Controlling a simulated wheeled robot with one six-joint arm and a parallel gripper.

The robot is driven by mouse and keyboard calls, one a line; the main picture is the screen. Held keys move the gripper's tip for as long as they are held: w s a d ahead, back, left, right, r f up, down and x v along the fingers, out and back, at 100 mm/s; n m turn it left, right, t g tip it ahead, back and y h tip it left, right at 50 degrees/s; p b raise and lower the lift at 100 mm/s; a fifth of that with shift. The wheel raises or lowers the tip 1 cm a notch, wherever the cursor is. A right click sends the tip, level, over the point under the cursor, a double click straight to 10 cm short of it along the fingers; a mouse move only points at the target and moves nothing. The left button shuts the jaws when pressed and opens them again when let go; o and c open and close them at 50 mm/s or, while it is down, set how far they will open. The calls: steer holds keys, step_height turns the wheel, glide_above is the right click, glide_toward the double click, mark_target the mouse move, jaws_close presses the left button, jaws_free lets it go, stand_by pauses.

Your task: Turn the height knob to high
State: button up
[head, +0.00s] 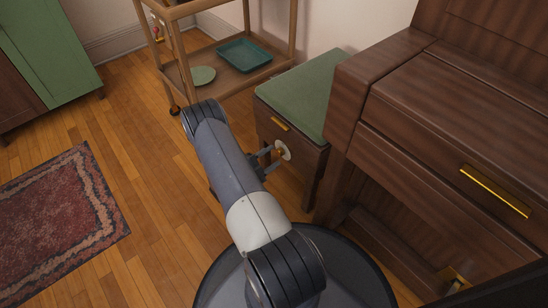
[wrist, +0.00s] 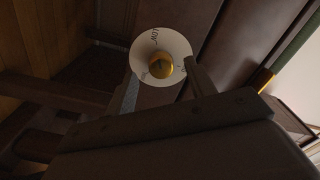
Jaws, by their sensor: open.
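The height knob (wrist: 160,65) is a small gold knob in the middle of a white round dial (wrist: 149,42). The word LOW shows near the dial's top; other lettering at its lower left is too small to read. The dial (head: 285,149) is on the side of a dark wooden bench (head: 312,158) with a green cushion (head: 308,92). My gripper (wrist: 161,75) is open, with one finger to each side of the knob in the wrist view. In the head view my gripper (head: 267,160) is close in front of the dial. I cannot tell whether the fingers touch the knob.
A dark wooden piano-like cabinet (head: 450,135) with a gold handle (head: 495,191) stands close on the right. A wooden cart (head: 230,80) with a teal tray (head: 244,55) and a green plate (head: 202,75) is behind. A red rug (head: 65,230) lies left; wooden floor there is clear.

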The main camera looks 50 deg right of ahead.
steer(key=shift+s+d, duration=0.1)
steer(key=shift+d, duration=0.9)
steer(key=c, duration=1)
steer(key=shift+o, duration=0.2)
